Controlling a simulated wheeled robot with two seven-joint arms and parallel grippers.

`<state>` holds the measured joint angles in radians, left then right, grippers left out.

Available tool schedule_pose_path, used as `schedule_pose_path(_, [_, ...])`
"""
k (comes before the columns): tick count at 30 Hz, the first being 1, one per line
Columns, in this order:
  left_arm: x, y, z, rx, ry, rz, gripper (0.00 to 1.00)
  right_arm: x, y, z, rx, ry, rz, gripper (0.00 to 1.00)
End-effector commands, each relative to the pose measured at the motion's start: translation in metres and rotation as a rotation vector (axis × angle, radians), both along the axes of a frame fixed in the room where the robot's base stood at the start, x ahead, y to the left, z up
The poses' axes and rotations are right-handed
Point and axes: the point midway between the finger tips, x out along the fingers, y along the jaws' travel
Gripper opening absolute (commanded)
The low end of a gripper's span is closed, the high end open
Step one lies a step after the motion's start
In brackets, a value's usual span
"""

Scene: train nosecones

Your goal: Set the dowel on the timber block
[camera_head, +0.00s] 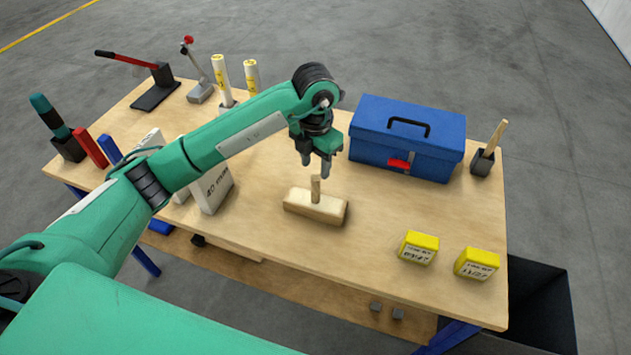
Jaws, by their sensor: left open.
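The timber block (327,209) lies on the table near its front middle. The wooden dowel (316,189) stands upright on top of the block, towards its middle. My left gripper (317,172) is directly above the dowel, pointing down, with its fingers apart. The fingertips are near the dowel's top end; I cannot tell whether they touch it. My right gripper is not in view.
A blue toolbox (407,138) stands behind and right of the block. Two yellow boxes (419,247) (477,263) sit at the front right. A holder with a wooden stick (488,150) is at the right edge. White boxes (212,187) stand under my left arm. Table around the block is clear.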

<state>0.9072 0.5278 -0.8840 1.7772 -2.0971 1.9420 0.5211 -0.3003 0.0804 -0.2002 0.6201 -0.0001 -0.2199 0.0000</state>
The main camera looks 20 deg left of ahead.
Motion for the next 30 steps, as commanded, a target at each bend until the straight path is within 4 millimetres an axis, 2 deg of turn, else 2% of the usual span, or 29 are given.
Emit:
schedule_pose_path(4, [0.001,0.0,0.022,0.0,-0.003,0.0,0.43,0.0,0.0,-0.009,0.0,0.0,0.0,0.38])
schedule_pose_path(10, [0.0,0.0,0.038,0.0,0.0,0.0,0.43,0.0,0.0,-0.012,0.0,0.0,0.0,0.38])
schedule_pose_path(26, [0.0,0.0,0.04,-0.002,0.001,-0.001,0.43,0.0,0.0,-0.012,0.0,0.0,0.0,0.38])
schedule_pose_path(28, [-0.002,-0.005,0.037,-0.023,0.005,-0.01,0.43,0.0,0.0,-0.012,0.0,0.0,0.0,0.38])
schedule_pose_path(30, [-0.007,-0.018,0.032,-0.083,0.01,-0.034,0.43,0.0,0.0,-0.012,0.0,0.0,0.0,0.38])
